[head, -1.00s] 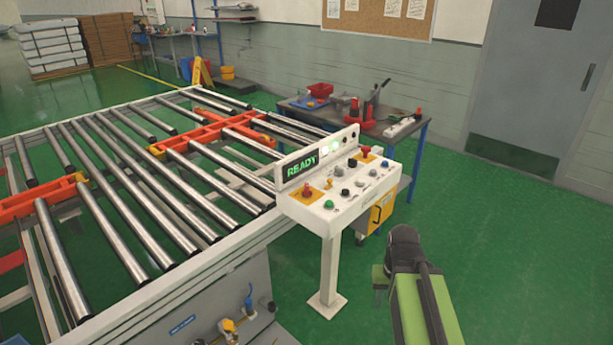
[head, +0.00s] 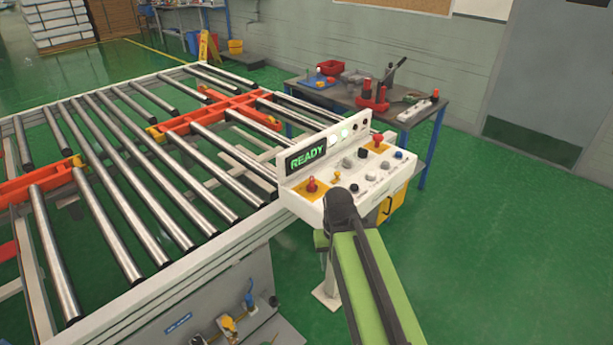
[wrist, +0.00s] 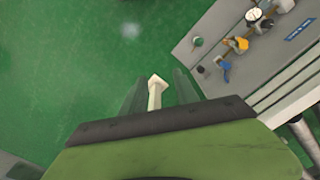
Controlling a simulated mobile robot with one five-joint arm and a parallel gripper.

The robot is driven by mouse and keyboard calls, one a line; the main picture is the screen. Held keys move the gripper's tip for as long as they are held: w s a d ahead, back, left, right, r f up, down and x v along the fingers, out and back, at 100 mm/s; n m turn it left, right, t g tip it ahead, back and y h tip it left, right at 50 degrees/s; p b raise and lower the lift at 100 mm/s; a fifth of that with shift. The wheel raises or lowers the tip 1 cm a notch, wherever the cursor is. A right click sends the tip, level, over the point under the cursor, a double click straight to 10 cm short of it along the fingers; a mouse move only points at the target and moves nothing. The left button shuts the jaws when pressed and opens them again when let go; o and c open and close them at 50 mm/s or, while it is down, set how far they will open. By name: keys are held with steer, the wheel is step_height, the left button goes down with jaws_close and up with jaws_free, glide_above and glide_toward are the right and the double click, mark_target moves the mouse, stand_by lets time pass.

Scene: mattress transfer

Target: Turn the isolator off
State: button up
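The control console (head: 300,203) stands at the roller table's corner. It has red knobs on yellow plates at its near left (head: 311,186) and far right (head: 378,142). A grey side panel (head: 200,300) under the rollers carries a blue lever (head: 249,299) and a yellow fitting (head: 228,324). The lever also shows in the wrist view (wrist: 223,68), beside the yellow fitting (wrist: 238,44) and a round white gauge. I cannot tell which control is the isolator.
A workbench (head: 340,92) with tools stands behind the console. Green floor at right (head: 500,250) is clear.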

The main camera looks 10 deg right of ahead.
step_height(320, 180, up, 27)
steer(key=m+p, duration=0.2)
steer(key=p, duration=2.5)
glide_above(312, 181)
step_height(312, 181, down, 18)
steer(key=b, duration=1.7)
steer(key=shift+w+r, duration=0.1)
steer(key=shift+r, duration=0.1)
jaws_close()
steer(key=shift+d, duration=0.1)
